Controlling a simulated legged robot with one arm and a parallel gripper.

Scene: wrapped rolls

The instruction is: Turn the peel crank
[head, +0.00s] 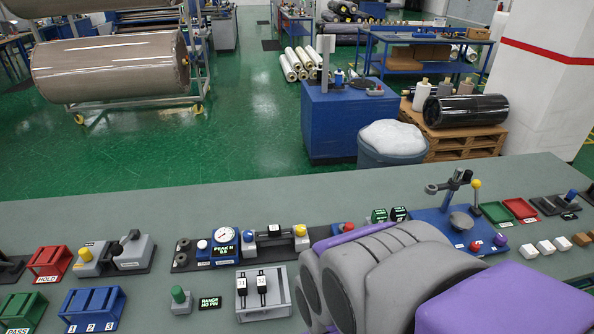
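The bench (190,208) carries a dark rail fixture with a round dial gauge (222,234), a small "PEAK N" display (224,251) and a clamp-like unit with blue and yellow ends (275,234). A red knob (348,227) shows at the right end of this row, partly hidden by my grey and purple arm. I cannot tell for certain which part is the peel crank; part of the row may be behind my arm. A grey block with a black handle (133,238) stands at the left.
A red HOLD tray (49,262), a blue numbered tray (93,306) and a green knob (179,296) stand at the left front. A grey unit with two black switches (264,290) sits near my arm. A blue fixture with a yellow-knobbed lever (476,190) is at the right.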

